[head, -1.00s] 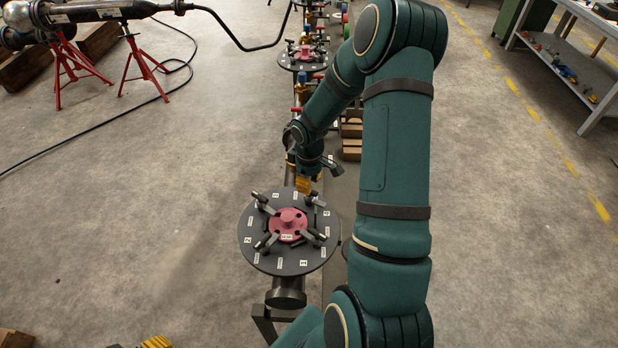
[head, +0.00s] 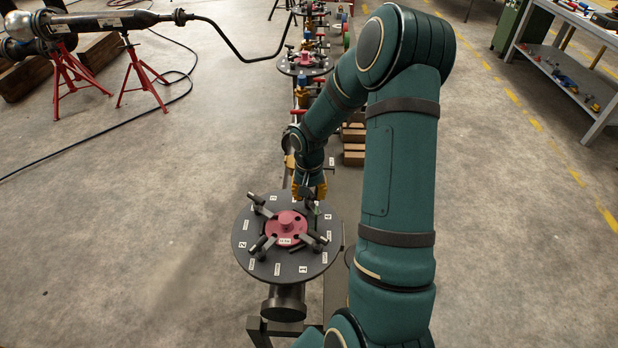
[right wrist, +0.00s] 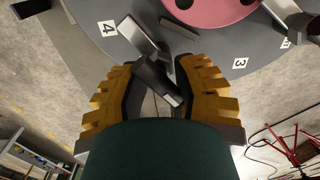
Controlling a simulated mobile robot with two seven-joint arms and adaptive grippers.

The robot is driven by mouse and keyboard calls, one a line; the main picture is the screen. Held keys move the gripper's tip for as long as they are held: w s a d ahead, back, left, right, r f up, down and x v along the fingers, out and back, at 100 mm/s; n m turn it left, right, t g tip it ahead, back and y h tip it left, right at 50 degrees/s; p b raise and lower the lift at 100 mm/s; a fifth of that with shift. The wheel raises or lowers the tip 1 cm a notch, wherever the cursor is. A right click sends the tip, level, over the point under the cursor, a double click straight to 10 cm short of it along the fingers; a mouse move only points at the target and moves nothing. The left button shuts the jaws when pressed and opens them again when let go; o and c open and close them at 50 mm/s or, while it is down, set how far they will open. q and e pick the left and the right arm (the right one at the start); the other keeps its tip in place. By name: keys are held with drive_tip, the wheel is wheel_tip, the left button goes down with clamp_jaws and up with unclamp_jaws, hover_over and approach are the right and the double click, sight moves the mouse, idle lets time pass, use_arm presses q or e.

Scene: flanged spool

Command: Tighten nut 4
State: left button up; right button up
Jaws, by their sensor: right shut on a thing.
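The dark grey round flange (head: 247,243) has a pink hub (head: 287,224) and white number labels around its rim. Bar-shaped nuts stand around the hub. My right gripper (head: 311,193) points down at the far right part of the flange, near label 4 (head: 327,217). In the right wrist view, its yellow-padded fingers (right wrist: 160,80) are shut on nut 4 (right wrist: 158,82), a dark metal piece with a bar. Label 4 (right wrist: 107,28) lies beside it, and label 3 (right wrist: 240,63) is on the other side. The fingers partly hide the nut. My left gripper is out of view.
Another flange (head: 305,65) with a pink hub stands farther along the pipe line. Wooden blocks (head: 354,145) lie beside the line. A pipe on red stands (head: 137,72) is at the upper left. A workbench (head: 570,75) stands at the upper right.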

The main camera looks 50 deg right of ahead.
drive_tip(key=m+b, duration=0.2)
drive_tip(key=m, duration=0.1)
drive_tip(key=shift+w+f, duration=0.1)
drive_tip(key=shift+f, duration=0.1)
drive_tip(key=m+b, duration=0.1)
drive_tip(key=m, duration=0.2)
drive_tip(key=shift+a+r, duration=0.1)
drive_tip(key=shift+r, duration=0.05)
drive_tip(key=m, duration=0.3)
drive_tip(key=shift+r, duration=0.1)
drive_tip(key=shift+n, duration=1.1)
wheel_tip(320, 180, up, 7)
drive_tip(key=p, duration=0.5)
